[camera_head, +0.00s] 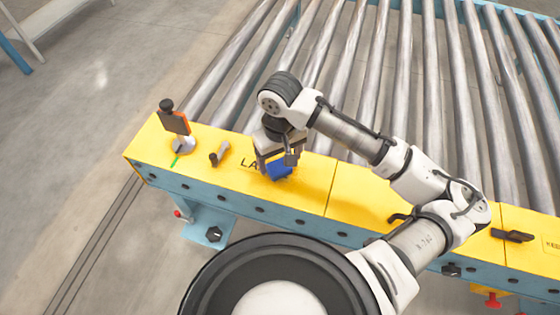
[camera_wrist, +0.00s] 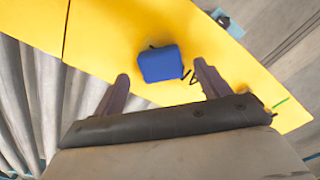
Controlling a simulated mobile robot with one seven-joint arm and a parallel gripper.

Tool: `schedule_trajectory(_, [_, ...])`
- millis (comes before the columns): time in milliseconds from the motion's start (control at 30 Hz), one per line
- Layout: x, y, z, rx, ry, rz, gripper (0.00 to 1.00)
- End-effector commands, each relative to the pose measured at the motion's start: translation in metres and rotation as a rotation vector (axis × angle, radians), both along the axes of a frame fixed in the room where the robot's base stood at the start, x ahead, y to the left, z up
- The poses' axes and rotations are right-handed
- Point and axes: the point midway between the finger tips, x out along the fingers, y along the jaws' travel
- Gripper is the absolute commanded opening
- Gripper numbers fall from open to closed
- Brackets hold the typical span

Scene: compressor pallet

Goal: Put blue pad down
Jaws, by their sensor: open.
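In the wrist view the blue pad (camera_wrist: 161,63) lies on the yellow surface, just beyond the fingertips. The two gripper fingers (camera_wrist: 164,82) are spread apart with the pad between and ahead of them. I see no finger clearly touching the pad.
An orange and black upright device (camera_head: 175,124) stands on the ledge at left. A small dark-tipped cylinder (camera_head: 219,154) lies beside it. Metal rollers (camera_head: 350,60) fill the space behind the ledge. A black handle (camera_head: 512,235) is at right.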

Motion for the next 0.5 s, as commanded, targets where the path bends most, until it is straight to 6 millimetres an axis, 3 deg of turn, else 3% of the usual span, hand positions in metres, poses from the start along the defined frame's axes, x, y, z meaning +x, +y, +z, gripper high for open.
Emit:
schedule_trajectory(33, [0.001,0.001,0.015,0.001,-0.004,0.002,0.75])
schedule_trajectory(200, [0.001,0.001,0.052,0.001,-0.003,0.002,0.75])
schedule_trajectory(500, [0.000,0.000,0.089,0.000,0.000,0.002,0.75])
